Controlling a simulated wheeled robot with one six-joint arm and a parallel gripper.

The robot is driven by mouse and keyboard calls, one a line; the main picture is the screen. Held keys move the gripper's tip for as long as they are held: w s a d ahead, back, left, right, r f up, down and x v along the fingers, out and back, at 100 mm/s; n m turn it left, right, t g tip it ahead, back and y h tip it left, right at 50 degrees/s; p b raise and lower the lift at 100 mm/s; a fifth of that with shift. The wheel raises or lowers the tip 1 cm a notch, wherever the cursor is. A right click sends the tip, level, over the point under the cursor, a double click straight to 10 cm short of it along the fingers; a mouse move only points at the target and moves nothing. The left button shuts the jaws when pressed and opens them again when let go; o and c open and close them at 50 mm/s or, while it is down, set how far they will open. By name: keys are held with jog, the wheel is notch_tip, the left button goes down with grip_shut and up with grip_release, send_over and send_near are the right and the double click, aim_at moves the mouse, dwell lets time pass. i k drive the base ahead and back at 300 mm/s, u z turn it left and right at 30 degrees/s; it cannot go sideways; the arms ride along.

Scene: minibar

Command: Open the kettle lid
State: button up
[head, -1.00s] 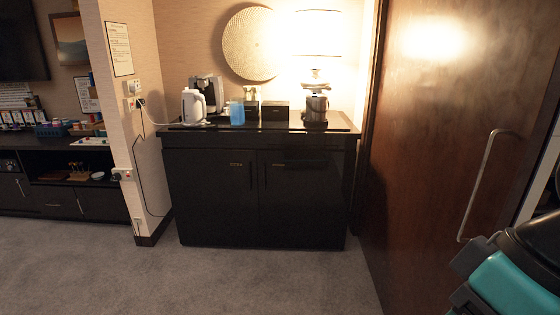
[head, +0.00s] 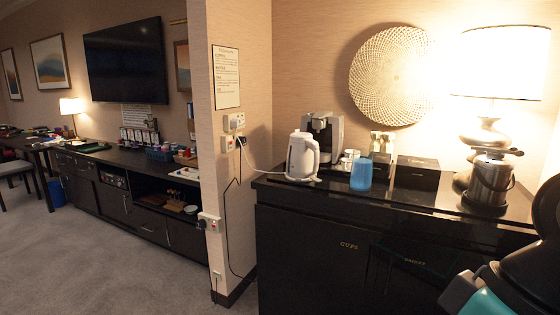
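A white electric kettle (head: 302,156) stands upright near the left end of the black cabinet top (head: 345,189). Its handle faces right and its lid looks shut, though it is small in view. A white cord runs from it to the wall socket on the left. Part of my arm shows at the lower right edge. My gripper is not in view.
Behind the kettle is a coffee machine (head: 324,136). To its right are a blue cup (head: 361,174), a black box (head: 417,172), a metal pot (head: 490,181) and a lit lamp (head: 499,62). A wall corner (head: 235,130) stands left; grey carpet (head: 110,262) lies clear beyond it.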

aim_at(298, 135)
jog(key=u, duration=0.05)
jog(key=i, duration=2.3)
jog(key=u, duration=0.4)
